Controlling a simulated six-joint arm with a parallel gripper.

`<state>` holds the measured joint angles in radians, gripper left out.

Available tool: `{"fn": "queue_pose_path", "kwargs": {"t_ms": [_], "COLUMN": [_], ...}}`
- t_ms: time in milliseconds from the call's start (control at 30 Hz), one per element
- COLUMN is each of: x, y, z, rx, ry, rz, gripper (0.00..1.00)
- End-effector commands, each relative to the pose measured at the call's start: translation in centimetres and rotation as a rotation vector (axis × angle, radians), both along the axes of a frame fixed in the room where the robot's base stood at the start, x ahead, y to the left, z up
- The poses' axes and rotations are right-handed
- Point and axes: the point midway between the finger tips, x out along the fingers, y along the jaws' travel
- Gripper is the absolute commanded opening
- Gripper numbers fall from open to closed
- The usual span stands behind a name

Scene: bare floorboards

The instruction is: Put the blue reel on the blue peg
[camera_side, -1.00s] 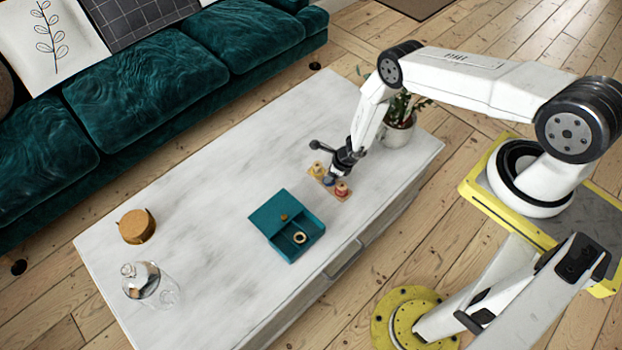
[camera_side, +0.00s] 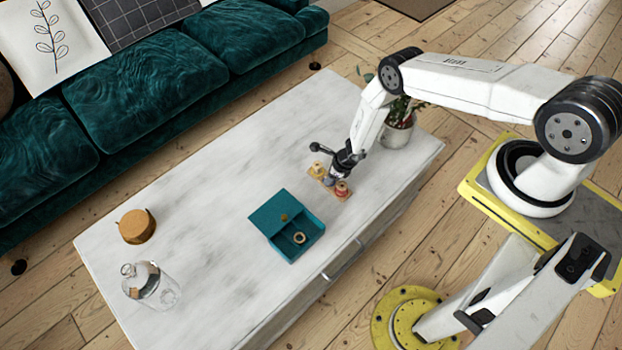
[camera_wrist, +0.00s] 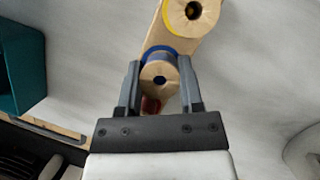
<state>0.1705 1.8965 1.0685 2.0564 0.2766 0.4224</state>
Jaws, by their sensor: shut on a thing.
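The blue reel (camera_wrist: 160,78), with a tan face and a dark centre hole, sits between the two fingers of my gripper (camera_wrist: 159,88), which is shut on it. A blue band shows just behind the reel. In the side view my gripper (camera_side: 332,176) is over the middle of the small wooden peg board (camera_side: 345,198). The reel is directly over or at the board; I cannot tell whether it is around the blue peg, which is hidden. A yellow reel (camera_wrist: 190,12) stands at one end of the board, and a red reel (camera_side: 341,189) at the other.
A teal open box (camera_side: 272,240) with a small ring (camera_side: 299,238) inside is left of the board. A potted plant (camera_side: 398,132) stands behind my gripper. The tabletop between is clear.

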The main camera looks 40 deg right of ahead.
Motion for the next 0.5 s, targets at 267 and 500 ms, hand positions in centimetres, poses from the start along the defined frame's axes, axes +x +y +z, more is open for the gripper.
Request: {"fn": "queue_pose_path", "kwargs": {"t_ms": [267,500], "x": [-0.01,-0.02], "y": [0.0,0.0], "z": [0.0,0.01], "rx": [0.0,0.0], "ry": [0.0,0.0], "rz": [0.0,0.0], "gripper": [0.88,0.88]}}
